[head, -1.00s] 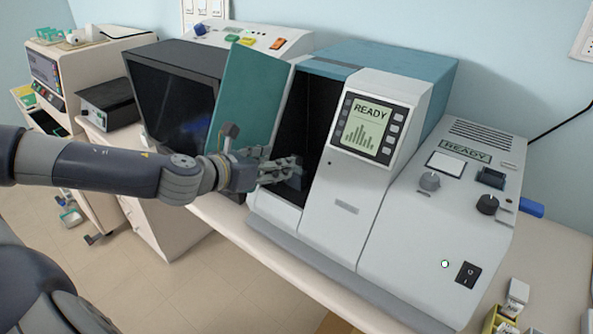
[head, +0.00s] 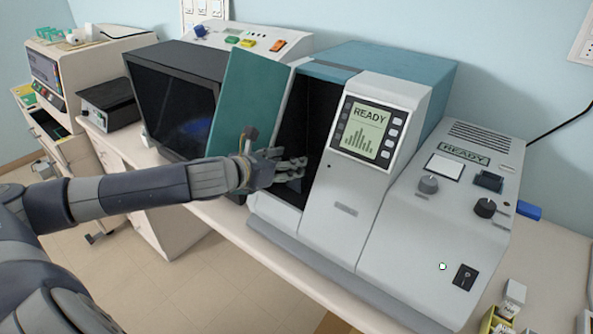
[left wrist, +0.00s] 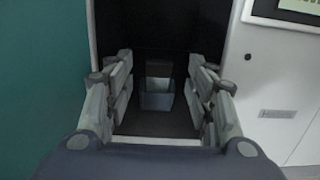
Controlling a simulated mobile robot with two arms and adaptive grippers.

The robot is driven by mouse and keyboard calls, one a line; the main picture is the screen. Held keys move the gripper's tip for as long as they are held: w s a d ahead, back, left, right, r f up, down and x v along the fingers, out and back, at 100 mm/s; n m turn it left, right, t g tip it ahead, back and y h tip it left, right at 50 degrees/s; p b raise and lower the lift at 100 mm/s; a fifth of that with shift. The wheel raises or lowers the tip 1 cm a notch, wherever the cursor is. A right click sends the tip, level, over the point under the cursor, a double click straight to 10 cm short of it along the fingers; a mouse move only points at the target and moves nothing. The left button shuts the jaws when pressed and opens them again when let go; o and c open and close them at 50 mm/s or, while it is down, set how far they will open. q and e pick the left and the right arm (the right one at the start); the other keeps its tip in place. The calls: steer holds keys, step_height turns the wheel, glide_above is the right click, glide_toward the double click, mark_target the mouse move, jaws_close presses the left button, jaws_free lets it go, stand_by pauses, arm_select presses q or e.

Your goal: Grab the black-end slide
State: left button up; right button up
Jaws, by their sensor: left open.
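My left gripper (head: 298,168) is at the open front of the white and teal machine (head: 345,205), its fingers just at the dark chamber (head: 305,125). In the left wrist view my gripper (left wrist: 161,75) is open, with nothing between its fingers. Past the fingertips, a small grey-blue box-like holder (left wrist: 157,100) stands on the dark chamber floor. A dark shape rises at its back. No black-end slide can be made out in the dim chamber. My right gripper is out of view.
The teal door (head: 245,105) stands open left of the chamber; in the left wrist view it (left wrist: 40,90) is close beside my gripper. The white display panel (head: 365,125) bounds the right side. A black-screened unit (head: 170,100) stands further left.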

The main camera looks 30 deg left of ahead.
arm_select(q)
steer(key=p+x, duration=0.2)
steer(key=x, duration=0.2)
steer(key=shift+a+r, duration=0.1)
steer(key=shift+a, duration=0.05)
steer(key=shift+w+f+p, duration=0.4)
steer(key=shift+w, duration=0.15)
steer(key=shift+c, duration=0.6)
steer(key=c, duration=1.1)
